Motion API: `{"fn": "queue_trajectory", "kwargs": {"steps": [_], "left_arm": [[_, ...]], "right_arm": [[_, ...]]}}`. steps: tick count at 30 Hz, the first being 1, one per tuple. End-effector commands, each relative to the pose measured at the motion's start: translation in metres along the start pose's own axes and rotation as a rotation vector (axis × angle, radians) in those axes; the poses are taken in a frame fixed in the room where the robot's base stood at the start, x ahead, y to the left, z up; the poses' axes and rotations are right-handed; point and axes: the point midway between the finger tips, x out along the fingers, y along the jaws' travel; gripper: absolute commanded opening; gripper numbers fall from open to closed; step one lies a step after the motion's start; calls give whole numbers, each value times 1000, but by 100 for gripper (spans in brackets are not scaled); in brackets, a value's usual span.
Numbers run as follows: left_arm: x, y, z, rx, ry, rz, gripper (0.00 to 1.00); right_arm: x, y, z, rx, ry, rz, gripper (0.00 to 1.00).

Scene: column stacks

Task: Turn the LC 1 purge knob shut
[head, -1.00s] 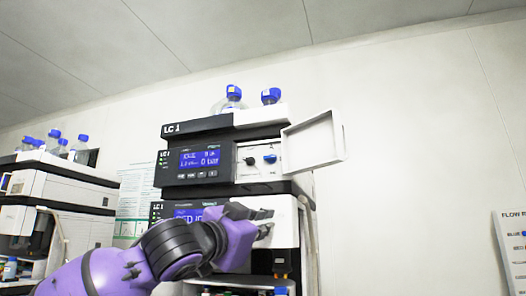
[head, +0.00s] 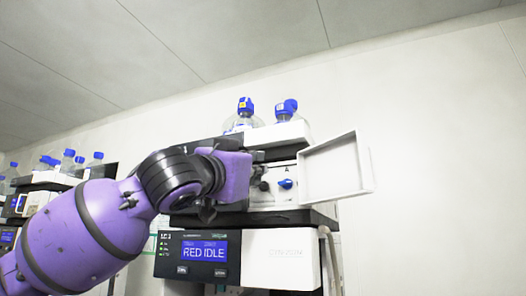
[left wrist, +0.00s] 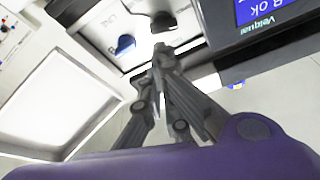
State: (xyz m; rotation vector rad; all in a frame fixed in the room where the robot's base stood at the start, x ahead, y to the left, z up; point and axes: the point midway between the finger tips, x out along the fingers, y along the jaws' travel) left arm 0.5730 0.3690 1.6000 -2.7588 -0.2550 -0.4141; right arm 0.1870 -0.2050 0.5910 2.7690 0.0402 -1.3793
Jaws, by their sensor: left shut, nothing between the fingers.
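The upper LC unit has an open compartment with a white panel (head: 262,196). A blue knob (head: 286,183) sits on the panel's right, and a black knob (head: 264,185) sits to its left. No label I can read says which is the purge knob. In the left wrist view the blue knob (left wrist: 125,43) and black knob (left wrist: 163,21) lie just beyond the fingertips. My left gripper (head: 259,163) is shut and empty, close to the black knob; I cannot tell if it touches. It also shows in the left wrist view (left wrist: 160,58). My arm hides the unit's display in the head view.
The open white door (head: 335,168) juts out to the right of the compartment. Blue-capped bottles (head: 246,115) stand on top. A lower unit with a screen (head: 205,252) reading RED IDLE is below. The wall at right is clear.

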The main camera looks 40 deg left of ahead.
Motion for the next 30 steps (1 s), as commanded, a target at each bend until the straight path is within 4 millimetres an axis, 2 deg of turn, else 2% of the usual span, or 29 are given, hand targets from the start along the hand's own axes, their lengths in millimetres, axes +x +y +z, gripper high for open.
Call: {"fn": "queue_trajectory", "kwargs": {"steps": [1, 2, 9, 23, 30], "left_arm": [[5, -2, -9, -4, 8, 1, 0], [8, -2, -10, -3, 9, 1, 0], [31, 0, -4, -2, 5, 2, 0], [36, 2, -1, 3, 2, 2, 0], [48, 4, 0, 38, 3, 14, 0]], "right_arm": [[-6, 1, -10, 1, 11, 2, 0], [-7, 2, -13, 1, 13, 3, 0], [-15, 4, -18, 7, 17, 6, 0], [-16, 4, -13, 7, 8, 6, 0], [-23, 4, -35, 10, 37, 6, 0]]}}
